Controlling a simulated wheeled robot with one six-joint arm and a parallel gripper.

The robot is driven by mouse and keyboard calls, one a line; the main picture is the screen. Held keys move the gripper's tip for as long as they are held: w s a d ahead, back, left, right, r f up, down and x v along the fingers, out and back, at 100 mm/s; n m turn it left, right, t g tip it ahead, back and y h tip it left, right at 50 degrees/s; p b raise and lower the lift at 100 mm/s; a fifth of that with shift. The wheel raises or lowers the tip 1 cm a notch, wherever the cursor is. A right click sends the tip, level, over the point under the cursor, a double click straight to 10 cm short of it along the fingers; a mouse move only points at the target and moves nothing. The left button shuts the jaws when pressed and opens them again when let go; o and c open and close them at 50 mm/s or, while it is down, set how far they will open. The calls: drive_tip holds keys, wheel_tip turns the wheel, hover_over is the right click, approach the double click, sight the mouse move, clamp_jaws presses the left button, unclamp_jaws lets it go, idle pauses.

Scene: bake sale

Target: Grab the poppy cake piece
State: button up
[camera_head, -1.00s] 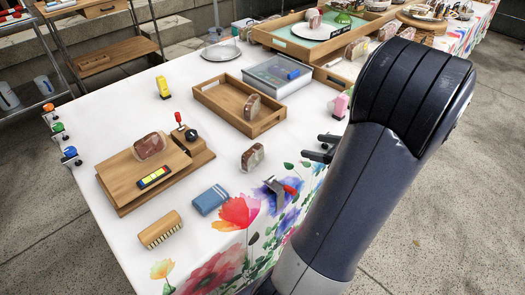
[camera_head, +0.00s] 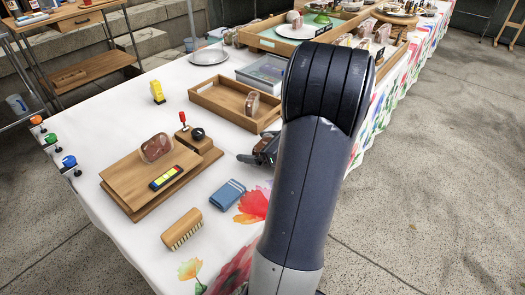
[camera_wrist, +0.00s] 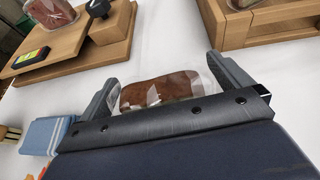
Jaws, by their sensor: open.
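A wrapped brown cake piece (camera_wrist: 160,91) in clear film stands on the white tablecloth in the wrist view. My gripper (camera_wrist: 161,70) is open, with one finger on each side of this piece; contact cannot be told, and its lower part is hidden by the gripper body. In the head view my gripper (camera_head: 262,152) is low over the table, and this piece is hidden there. Other wrapped pieces lie on the wooden board (camera_head: 122,183) and in the wooden tray (camera_head: 215,100). I cannot tell the flavours from the wrapped pieces.
A blue folded cloth (camera_head: 228,194) and a wooden brush (camera_head: 183,229) lie nearer. The wooden tray is just beyond, with a grey box (camera_head: 262,72) behind it.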

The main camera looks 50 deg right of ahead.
drive_tip(key=c, duration=0.8)
drive_tip(key=shift+o, duration=0.2)
